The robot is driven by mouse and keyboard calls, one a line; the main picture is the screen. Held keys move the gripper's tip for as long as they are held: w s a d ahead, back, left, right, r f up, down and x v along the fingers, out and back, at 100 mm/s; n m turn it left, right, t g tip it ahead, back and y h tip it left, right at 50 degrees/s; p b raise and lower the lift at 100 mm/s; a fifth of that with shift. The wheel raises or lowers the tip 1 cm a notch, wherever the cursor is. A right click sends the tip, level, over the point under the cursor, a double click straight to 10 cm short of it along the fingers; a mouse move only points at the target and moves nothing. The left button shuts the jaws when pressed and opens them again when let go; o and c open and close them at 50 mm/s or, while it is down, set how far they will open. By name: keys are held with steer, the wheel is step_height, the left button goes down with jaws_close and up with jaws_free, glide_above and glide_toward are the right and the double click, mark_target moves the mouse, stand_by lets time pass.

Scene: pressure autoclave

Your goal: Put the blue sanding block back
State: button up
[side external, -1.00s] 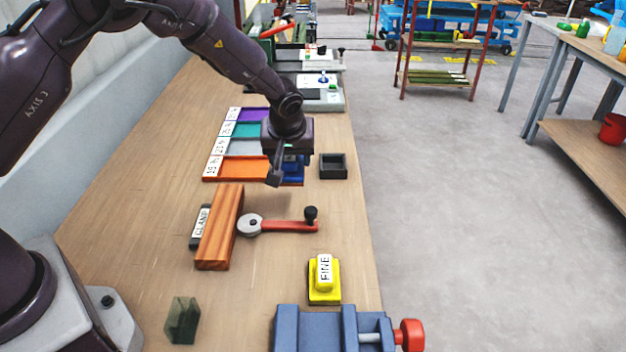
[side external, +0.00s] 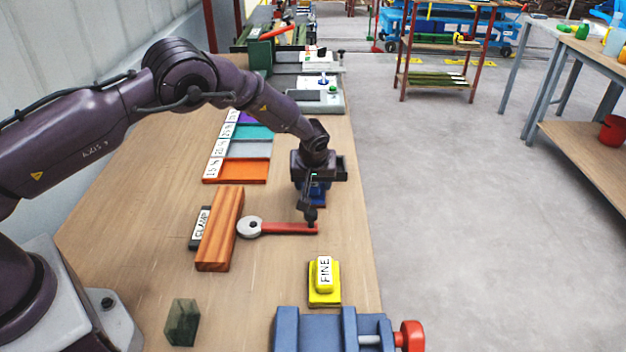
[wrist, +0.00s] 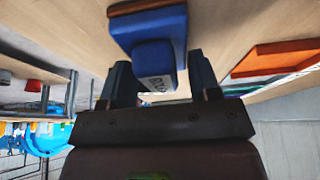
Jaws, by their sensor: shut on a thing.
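The blue sanding block (side external: 317,196) is in my gripper (side external: 314,186), over the bench beyond the red-handled clamp lever. In the side view my gripper and wrist hide much of it, and I cannot tell whether it touches the bench. In the wrist view the blue block (wrist: 156,38) sits between the two dark fingers of my gripper (wrist: 161,80). It has a brown layer on its far face and a white label, partly hidden. A yellow block labelled FINE (side external: 324,271) rests on a yellow base nearer the camera.
The red clamp lever (side external: 285,228) lies close in front of my gripper. A wooden bar (side external: 220,230) lies to its left. A row of labelled colored trays, including an orange one (side external: 250,171), is behind left. A blue vise (side external: 325,330) is at the front. Bare bench lies between.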

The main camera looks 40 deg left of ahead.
steer(key=shift+f, duration=0.1)
steer(key=o, duration=0.9)
steer(key=v, duration=1.2)
steer(key=shift+r, duration=0.2)
steer(key=s+a+r+m+t+h, duration=0.1)
steer(key=s+a+r+m+h, duration=0.2)
steer(key=s+r, duration=1.4)
steer(key=s+r+m, duration=0.1)
steer(key=s+m, duration=0.1)
steer(key=s, duration=0.3)
steer(key=s+r+m+t, duration=0.1)
steer(key=s+r+m, duration=0.1)
steer(key=s, duration=0.4)
steer(key=s+d+r+m, duration=0.1)
steer(key=s+m, duration=0.1)
steer(key=s, duration=0.3)
steer(key=shift+s+r, duration=0.25)
steer(key=shift+s, duration=0.1)
